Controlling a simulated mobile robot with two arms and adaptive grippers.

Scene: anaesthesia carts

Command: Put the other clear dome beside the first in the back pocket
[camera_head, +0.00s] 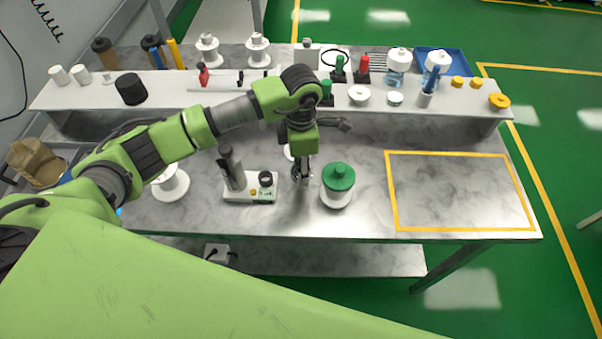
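I cannot make out a clear dome or a back pocket; the view shows a metal workbench (450,140) with a raised shelf. My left gripper (301,176) points down over the bench, between a small white device (238,189) and a white container with a green lid (338,186). Its dark fingertips are small, and I cannot tell whether they are apart or hold anything. A white round thing (289,153) is partly hidden behind the gripper. My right gripper is not in view.
The raised shelf holds a black cylinder (131,89), a white bowl (359,94) and a yellow ring (499,101). Bottles with blue liquid (398,62) and a blue tray (459,69) stand behind. The yellow-outlined area (460,190) at right is empty. A white spool (171,183) stands left.

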